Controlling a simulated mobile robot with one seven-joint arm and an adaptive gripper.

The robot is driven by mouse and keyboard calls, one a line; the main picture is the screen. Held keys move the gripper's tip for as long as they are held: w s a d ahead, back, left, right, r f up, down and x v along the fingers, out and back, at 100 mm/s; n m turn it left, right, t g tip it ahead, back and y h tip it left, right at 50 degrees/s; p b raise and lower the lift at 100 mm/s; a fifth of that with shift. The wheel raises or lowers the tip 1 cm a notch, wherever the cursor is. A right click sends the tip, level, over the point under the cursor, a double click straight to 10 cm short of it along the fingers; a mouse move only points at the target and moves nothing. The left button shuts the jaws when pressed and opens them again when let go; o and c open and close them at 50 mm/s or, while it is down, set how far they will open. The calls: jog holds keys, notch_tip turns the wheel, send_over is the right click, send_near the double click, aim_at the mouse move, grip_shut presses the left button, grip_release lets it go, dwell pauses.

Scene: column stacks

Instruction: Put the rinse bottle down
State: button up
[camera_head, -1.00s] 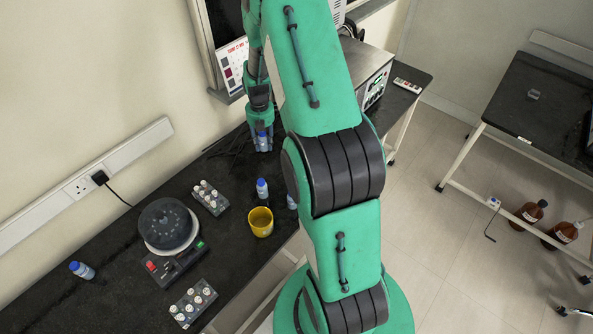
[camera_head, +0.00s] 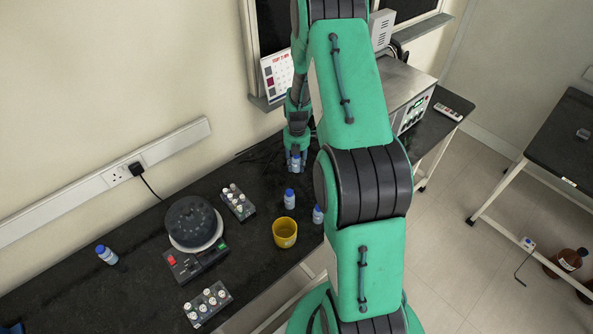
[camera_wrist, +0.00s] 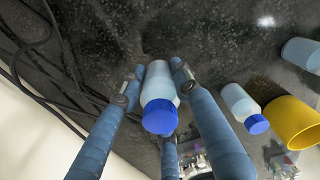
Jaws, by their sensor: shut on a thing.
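My gripper (camera_head: 296,150) is shut on a bottle with a pale blue body and blue cap, taken as the rinse bottle (camera_head: 296,162). In the wrist view the bottle (camera_wrist: 158,82) sits between the blue fingers, cap towards the camera. It is over the dark bench (camera_head: 120,300), behind the other bottles. I cannot tell whether its base touches the bench. A similar bottle (camera_head: 289,198) stands just in front, and another (camera_head: 318,214) stands to the right, partly near my arm.
A yellow cup (camera_head: 285,233) stands before the bottles. A vial rack (camera_head: 238,202) and a round dark-lidded device (camera_head: 193,222) are to the left. A second rack (camera_head: 207,304) and another bottle (camera_head: 107,254) are farther left. Black cables (camera_wrist: 55,60) lie beside the held bottle.

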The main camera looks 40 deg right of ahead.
aim_at(296, 170)
jog(key=shift+f, duration=0.1)
jog(key=shift+f, duration=1.8)
jog(key=shift+f+b, duration=0.15)
jog(key=shift+b, duration=0.15)
jog(key=o, duration=1.2)
notch_tip(296, 170, up, 12)
jog(key=shift+d+r+p, duration=0.1)
jog(key=shift+r+p, duration=0.05)
jog(key=shift+p, duration=0.6)
jog(key=shift+r, duration=0.1)
